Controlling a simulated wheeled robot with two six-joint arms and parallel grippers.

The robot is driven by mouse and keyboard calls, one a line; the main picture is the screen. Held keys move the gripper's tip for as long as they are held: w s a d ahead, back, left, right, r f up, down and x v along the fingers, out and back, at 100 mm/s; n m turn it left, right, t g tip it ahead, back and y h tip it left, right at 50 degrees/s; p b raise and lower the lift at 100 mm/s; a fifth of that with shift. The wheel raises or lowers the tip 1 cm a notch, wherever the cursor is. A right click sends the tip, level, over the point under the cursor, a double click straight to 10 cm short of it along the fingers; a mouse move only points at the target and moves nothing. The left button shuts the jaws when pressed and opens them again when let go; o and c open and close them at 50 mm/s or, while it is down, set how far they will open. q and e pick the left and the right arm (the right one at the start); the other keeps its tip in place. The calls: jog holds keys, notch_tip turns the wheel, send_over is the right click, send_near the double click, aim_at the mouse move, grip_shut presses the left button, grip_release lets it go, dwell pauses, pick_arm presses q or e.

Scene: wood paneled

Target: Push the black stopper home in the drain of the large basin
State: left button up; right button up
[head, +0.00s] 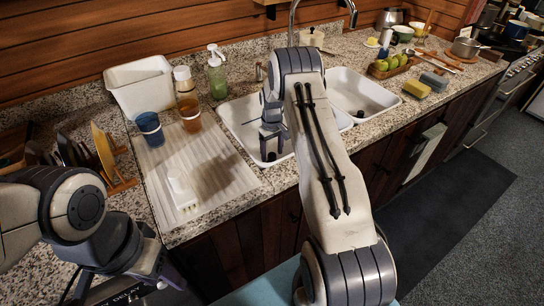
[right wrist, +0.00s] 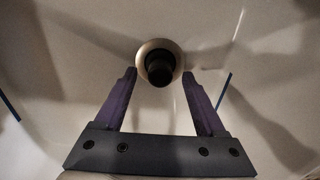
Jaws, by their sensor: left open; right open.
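The large basin (head: 240,115) is the left one of two white sinks. My right gripper (head: 272,148) is down inside it. In the right wrist view the black stopper (right wrist: 159,72) stands in the round metal drain (right wrist: 144,58), in the middle of the pale basin floor (right wrist: 60,70). How deep it sits I cannot tell. My right gripper (right wrist: 160,80) is open, its purple fingers apart either side of the stopper's near side, with nothing held. In the head view the stopper is hidden by my right arm. My left gripper (head: 165,275) is low at the left, open, mostly hidden and away from the sink.
The smaller basin (head: 385,100) with a dark drain lies right. A faucet (head: 291,25) arches behind. A soap bottle (head: 217,78) stands at the basin's back left.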

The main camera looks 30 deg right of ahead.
aim_at(272, 154)
notch_tip(272, 154, up, 8)
jog(key=shift+r+b, duration=0.1)
jog(key=shift+b, duration=0.45)
